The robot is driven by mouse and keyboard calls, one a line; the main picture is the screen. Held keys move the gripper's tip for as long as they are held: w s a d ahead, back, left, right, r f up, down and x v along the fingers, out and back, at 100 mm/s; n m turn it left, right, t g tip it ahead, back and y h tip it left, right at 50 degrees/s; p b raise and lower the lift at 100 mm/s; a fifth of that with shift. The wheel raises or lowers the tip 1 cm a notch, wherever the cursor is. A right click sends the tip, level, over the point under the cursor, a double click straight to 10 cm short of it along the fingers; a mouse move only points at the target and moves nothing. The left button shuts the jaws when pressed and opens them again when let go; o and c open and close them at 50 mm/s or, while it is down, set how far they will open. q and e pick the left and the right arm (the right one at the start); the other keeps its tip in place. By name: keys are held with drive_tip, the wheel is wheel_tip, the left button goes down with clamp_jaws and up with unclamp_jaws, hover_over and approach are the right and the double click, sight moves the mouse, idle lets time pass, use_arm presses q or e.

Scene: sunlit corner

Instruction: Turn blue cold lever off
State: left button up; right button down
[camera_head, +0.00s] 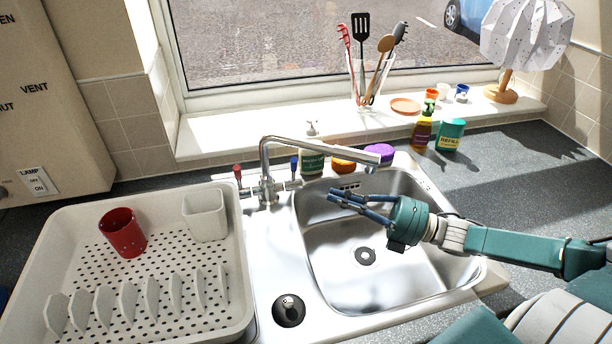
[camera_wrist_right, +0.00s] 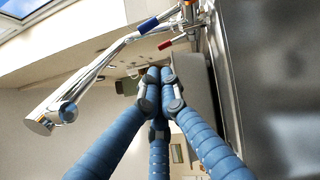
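The blue cold lever (camera_head: 294,163) stands upright at the right of the chrome tap (camera_head: 268,180), behind the sink. The red lever (camera_head: 238,172) stands upright at its left. My right gripper (camera_head: 333,200) is over the sink bowl, right of and in front of the blue lever, and apart from it. In the right wrist view, its fingers (camera_wrist_right: 158,76) come together at the tips with nothing between them. The blue lever (camera_wrist_right: 148,25) shows there above the fingertips, with the red lever (camera_wrist_right: 165,44) just below it. No water stream is visible. My left gripper is not in view.
The tap's spout (camera_head: 325,146) reaches right, above and behind my right gripper. A drying rack (camera_head: 75,240) with a red cup (camera_head: 123,232) and a white cup (camera_head: 205,215) is at left. A green jar (camera_head: 312,162) and several other containers stand behind the sink.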

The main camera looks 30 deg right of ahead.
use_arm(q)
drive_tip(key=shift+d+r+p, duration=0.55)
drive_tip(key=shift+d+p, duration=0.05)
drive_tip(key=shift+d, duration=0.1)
use_arm(e)
drive_tip(key=w+a+r, duration=0.1)
drive_tip(key=w+a, duration=0.2)
drive_tip(key=w, duration=0.5)
drive_tip(key=shift+w+a+r, duration=0.2)
drive_tip(key=shift+a+r, duration=0.1)
drive_tip(key=shift+r, duration=0.05)
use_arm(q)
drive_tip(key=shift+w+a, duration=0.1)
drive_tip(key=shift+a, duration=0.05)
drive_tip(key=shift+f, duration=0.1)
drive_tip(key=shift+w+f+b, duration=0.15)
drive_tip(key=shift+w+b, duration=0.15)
use_arm(e)
drive_tip(key=shift+w+d+r, duration=0.25)
drive_tip(key=shift+w, duration=0.4)
drive_tip(key=shift+a, duration=0.1)
